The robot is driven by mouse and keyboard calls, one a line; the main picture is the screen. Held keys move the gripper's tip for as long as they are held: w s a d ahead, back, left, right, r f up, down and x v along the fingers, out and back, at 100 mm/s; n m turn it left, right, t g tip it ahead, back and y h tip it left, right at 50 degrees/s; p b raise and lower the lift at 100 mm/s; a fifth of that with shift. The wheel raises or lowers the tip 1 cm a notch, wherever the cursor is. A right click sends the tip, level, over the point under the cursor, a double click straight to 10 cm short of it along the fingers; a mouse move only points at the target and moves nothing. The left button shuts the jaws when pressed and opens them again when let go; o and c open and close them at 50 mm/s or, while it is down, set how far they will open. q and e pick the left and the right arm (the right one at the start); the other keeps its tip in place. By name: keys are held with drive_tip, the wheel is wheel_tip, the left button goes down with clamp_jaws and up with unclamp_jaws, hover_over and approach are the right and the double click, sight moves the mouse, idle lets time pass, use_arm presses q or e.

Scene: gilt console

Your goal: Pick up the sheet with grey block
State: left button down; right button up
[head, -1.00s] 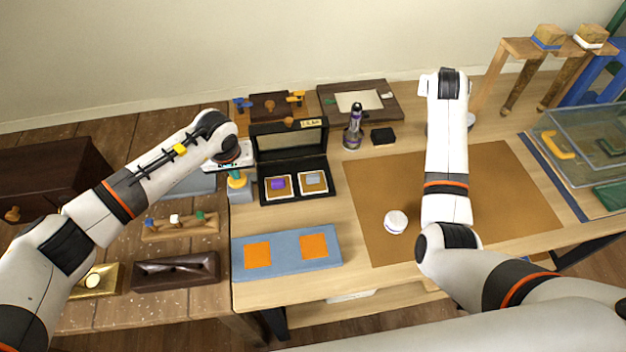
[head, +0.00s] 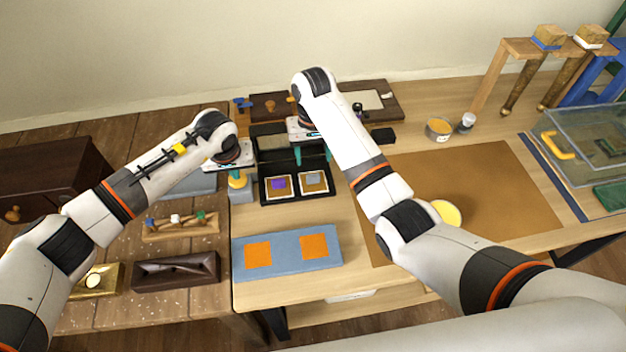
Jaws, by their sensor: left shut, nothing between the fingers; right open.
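A white-edged gold sheet (head: 314,188) with a grey block (head: 313,177) on it lies in the right compartment of an open black box (head: 297,198). A similar sheet with a purple block (head: 278,183) lies in the left compartment. My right gripper (head: 312,156) is open and empty. Its teal fingers point down over the back of the box, behind the grey-block sheet in the picture. My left gripper (head: 237,177) is shut and empty, left of the box. Its tips are over or near a small grey stand with a yellow top (head: 240,192).
A blue pad with two orange squares (head: 287,252) lies in front of the box. A brown mat (head: 500,195) covers the table to the right, with a yellow disc (head: 446,212) partly behind my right arm. A black block (head: 383,136) and a dark framed tray (head: 385,97) are behind.

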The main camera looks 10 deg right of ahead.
sight(313, 177)
wheel_tip(313, 177, down, 9)
drive_tip(key=shift+w+f, duration=0.1)
drive_tip(key=shift+w, duration=0.05)
idle(0.4)
drive_tip(key=shift+c, duration=0.6)
drive_tip(key=c, duration=0.9)
